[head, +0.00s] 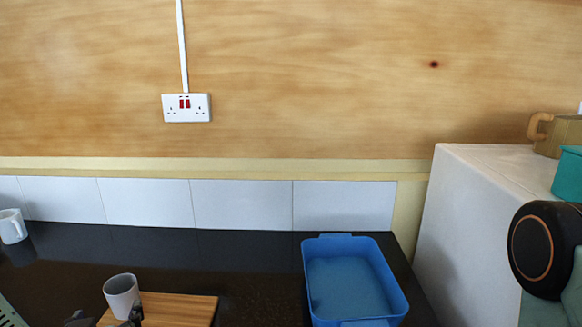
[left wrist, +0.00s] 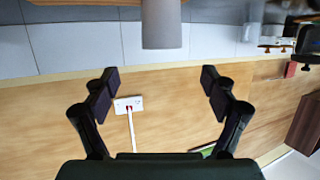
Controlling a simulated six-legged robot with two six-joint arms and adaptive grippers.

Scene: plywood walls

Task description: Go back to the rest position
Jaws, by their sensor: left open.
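My left gripper (head: 106,318) shows only by its dark fingertips at the bottom left edge of the head view. In the left wrist view my left gripper (left wrist: 160,88) is open, with its two fingers wide apart and nothing between them. A grey cup (head: 122,292) stands upright on a wooden board (head: 180,308), just behind the fingertips in the head view. The grey cup (left wrist: 162,25) also shows in the left wrist view, upside down at the top, beyond the fingers and apart from them. My right gripper is not in view.
A blue tub (head: 396,296) stands on the dark counter (head: 258,262) right of the board. A white mug (head: 12,228) is at the far left. A white cabinet (head: 470,215) at the right bears a wooden mug (head: 558,138). A wall socket (head: 186,108) is on the plywood wall.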

